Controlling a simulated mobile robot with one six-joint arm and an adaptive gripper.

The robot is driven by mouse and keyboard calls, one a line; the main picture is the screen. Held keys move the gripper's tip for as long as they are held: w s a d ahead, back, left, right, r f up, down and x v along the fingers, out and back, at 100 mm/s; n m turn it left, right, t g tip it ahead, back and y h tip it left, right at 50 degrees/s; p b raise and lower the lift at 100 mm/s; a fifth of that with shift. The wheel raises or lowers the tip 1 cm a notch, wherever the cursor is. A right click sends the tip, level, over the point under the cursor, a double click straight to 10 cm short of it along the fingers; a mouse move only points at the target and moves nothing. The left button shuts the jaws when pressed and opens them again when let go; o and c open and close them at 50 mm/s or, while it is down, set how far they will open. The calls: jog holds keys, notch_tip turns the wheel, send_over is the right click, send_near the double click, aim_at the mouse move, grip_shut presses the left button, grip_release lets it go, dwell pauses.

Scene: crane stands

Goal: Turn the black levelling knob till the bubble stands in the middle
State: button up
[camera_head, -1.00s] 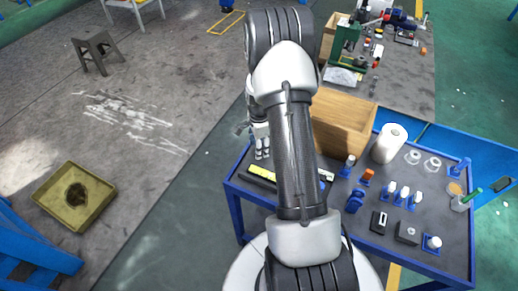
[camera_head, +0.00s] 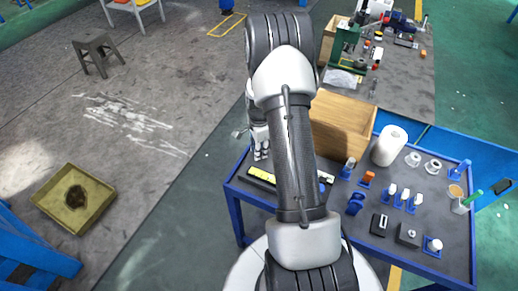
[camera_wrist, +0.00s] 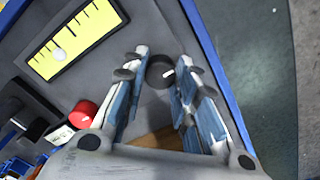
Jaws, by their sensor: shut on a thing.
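The black levelling knob (camera_wrist: 159,70) is between my fingertips in the wrist view, with a small pale mark on its right side. My gripper (camera_wrist: 158,77) is shut on it, one finger on each side. The yellow level (camera_wrist: 88,32) lies left of the knob in a dark frame. Its white bubble (camera_wrist: 60,54) stands off the middle, toward the lower left end. In the head view my gripper (camera_head: 261,151) is over the table's left end, beside the level (camera_head: 262,175). The knob is hidden there.
A red round part (camera_wrist: 83,114) and dark blocks are near my left finger. The blue table (camera_head: 448,257) also bears a wooden box (camera_head: 343,122), a white roll (camera_head: 389,146) and several small parts on blue holders. Open floor lies left of the table.

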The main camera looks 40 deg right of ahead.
jog(key=shift+c, duration=0.4)
jog(key=shift+n, duration=1.2)
jog(key=shift+c, duration=0.2)
jog(key=n+p, duration=0.1)
jog(key=n, duration=0.3)
jog(key=shift+n, duration=0.3)
jog(key=n, duration=0.4)
jog(key=shift+n, duration=2)
